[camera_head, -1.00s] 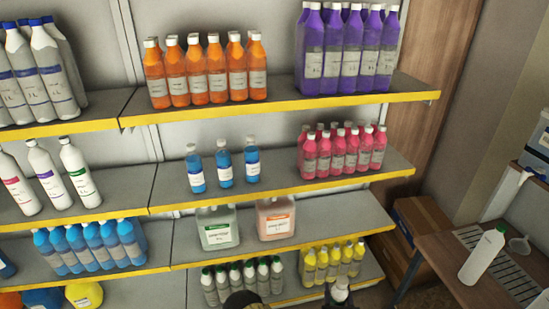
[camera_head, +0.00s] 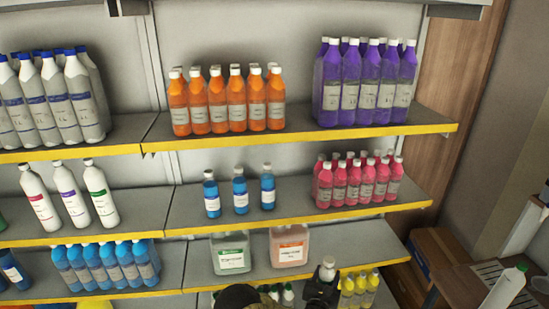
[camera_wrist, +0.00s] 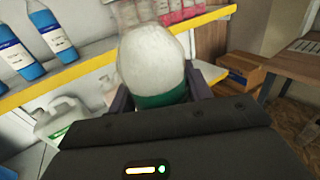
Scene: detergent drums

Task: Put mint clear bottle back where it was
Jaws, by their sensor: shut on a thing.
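My gripper (camera_head: 322,286) is at the bottom centre of the head view, in front of the lower shelf. It is shut on a bottle with a pale rounded top (camera_head: 327,268). In the wrist view the held bottle (camera_wrist: 152,60) shows a whitish, translucent top and a green band. My gripper (camera_wrist: 155,100) covers its lower part, so its label is hidden. Clear bottles with pale caps (camera_head: 287,295) stand low behind my gripper, mostly cut off or hidden.
Above are a green-labelled jug (camera_head: 231,254), an orange-labelled jug (camera_head: 289,247), blue bottles (camera_head: 240,195) and pink bottles (camera_head: 354,183). Yellow bottles (camera_head: 360,290) stand right of my gripper. A yellow-edged shelf (camera_head: 300,218) juts out above. A table (camera_head: 462,288) holds a white bottle (camera_head: 503,288) at right.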

